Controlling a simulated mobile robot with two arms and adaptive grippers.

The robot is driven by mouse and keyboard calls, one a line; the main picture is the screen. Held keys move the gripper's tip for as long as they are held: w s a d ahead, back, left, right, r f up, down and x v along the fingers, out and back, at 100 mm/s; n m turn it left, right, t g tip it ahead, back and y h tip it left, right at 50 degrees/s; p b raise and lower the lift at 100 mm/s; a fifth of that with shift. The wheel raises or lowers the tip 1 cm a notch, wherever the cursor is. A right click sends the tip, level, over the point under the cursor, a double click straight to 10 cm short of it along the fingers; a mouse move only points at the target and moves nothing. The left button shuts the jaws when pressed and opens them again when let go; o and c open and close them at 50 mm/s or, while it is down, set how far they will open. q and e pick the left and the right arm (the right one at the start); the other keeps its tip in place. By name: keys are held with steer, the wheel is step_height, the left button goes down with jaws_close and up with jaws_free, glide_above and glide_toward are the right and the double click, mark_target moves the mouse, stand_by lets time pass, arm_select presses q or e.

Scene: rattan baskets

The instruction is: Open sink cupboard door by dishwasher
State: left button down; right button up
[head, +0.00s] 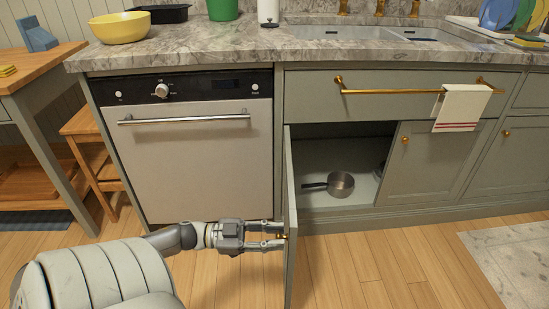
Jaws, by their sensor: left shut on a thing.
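The sink cupboard door (290,225) beside the dishwasher (195,150) stands swung wide open, seen nearly edge-on, sticking out toward me. My left gripper (279,236) reaches in from the left and is shut on the door's small brass knob (285,236), which its fingertips mostly hide. Inside the open cupboard (345,150) a metal saucepan (341,184) stands on the floor of the cupboard, its dark handle pointing left. My right gripper is not in view.
The neighbouring cupboard door (430,158) is closed. Above, a brass rail (390,91) holds a white towel (461,108). A wooden stool (92,150) stands left of the dishwasher. A pale rug (512,262) lies at right; the wooden floor in front is clear.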

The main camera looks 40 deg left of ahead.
arm_select(q)
steer(key=c, duration=1.4)
jaws_free()
steer(key=shift+f, duration=0.15)
steer(key=v, duration=1.2)
